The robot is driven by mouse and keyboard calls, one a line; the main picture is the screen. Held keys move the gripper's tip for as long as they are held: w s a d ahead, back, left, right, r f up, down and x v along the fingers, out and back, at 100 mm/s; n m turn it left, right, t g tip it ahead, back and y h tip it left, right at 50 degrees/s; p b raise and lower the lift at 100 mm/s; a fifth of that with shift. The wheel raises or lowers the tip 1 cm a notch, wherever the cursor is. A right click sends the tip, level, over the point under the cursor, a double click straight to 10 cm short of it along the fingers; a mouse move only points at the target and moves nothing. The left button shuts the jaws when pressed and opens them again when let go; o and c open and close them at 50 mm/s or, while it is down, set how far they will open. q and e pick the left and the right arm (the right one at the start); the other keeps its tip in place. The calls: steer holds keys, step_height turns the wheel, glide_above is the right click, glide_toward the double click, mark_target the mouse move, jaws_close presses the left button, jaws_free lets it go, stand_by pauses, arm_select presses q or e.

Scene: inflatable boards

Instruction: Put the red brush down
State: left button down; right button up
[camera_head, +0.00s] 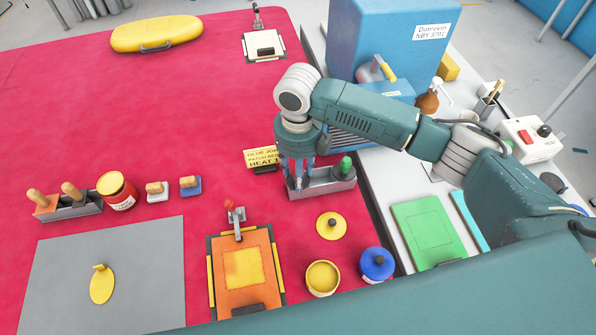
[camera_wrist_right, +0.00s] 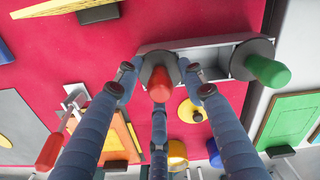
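The red brush (camera_wrist_right: 161,84) has a red handle and a dark round base. In the right wrist view it stands at the left end of the grey tray (camera_wrist_right: 210,52), which also shows in the head view (camera_head: 333,190). My right gripper (camera_wrist_right: 158,72) has its fingers spread around the red handle, with gaps visible at the sides; it looks open. In the head view the right gripper (camera_head: 298,168) points down over the tray's left end and hides the red brush. A green-handled brush (camera_wrist_right: 268,70) is at the tray's other end. My left gripper is out of view.
A yellow sign (camera_head: 258,157) stands just behind the tray. A yellow lid (camera_head: 331,226), an open yellow tin (camera_head: 322,279) and a blue tin (camera_head: 376,264) are in front. An orange board with a clamp (camera_head: 244,270) is at front left.

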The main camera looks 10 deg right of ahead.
steer(key=shift+r, duration=0.45)
step_height(320, 180, up, 12)
steer(key=b, duration=0.2)
steer(key=shift+b, duration=0.3)
